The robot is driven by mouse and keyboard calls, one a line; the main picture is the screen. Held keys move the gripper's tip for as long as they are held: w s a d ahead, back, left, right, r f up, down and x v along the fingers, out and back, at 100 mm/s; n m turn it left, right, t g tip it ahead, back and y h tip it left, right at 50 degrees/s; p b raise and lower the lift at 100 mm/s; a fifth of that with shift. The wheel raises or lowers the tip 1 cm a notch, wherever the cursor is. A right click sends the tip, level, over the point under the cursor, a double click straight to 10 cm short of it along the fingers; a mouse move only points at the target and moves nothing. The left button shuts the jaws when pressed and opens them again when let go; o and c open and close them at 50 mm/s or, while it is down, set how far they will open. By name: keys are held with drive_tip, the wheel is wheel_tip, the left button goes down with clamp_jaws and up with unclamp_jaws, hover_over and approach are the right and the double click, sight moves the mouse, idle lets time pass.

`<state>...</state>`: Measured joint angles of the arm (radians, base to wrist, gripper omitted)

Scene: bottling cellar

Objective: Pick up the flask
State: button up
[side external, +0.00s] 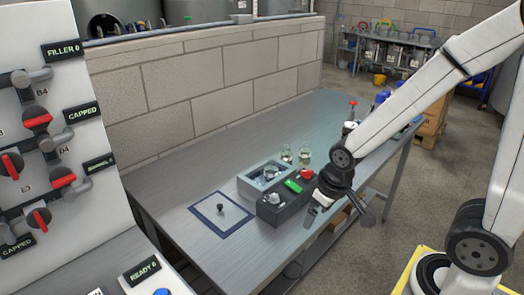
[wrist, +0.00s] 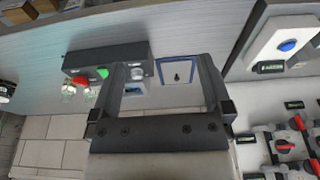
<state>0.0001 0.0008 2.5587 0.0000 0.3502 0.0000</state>
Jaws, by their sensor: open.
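Two small clear glass vessels stand close together on the steel bench behind the control box. The left one (side external: 287,155) is smaller; the right one (side external: 305,158) seems to hold pale yellowish liquid. I cannot tell which is the flask. Both show in the wrist view, at the left (wrist: 68,92) and beside it (wrist: 90,96), outside my jaws. My gripper (side external: 338,208) is open and empty, apart from them, over the bench's right edge near the box. In the wrist view my gripper's two fingers (wrist: 161,68) stand wide apart.
A blue-bordered square (side external: 203,208) bears a small dark knob-like object (side external: 220,207). A valve panel (side external: 75,60) rises left.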

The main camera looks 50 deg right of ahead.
drive_tip(key=w, duration=0.1)
drive_tip(key=m+h, duration=0.1)
drive_tip(key=m, duration=0.3)
hover_over(271, 166)
drive_tip(key=shift+t, duration=0.3)
drive_tip(key=f, duration=0.3)
drive_tip(key=s+f, duration=0.1)
drive_tip(key=f, duration=0.1)
drive_tip(key=shift+d+f, duration=0.2)
drive_tip(key=shift+d, duration=0.15)
drive_tip(key=shift+x, duration=1.3)
drive_tip(key=shift+w, duration=0.1)
drive_tip(key=shift+x, duration=2.55)
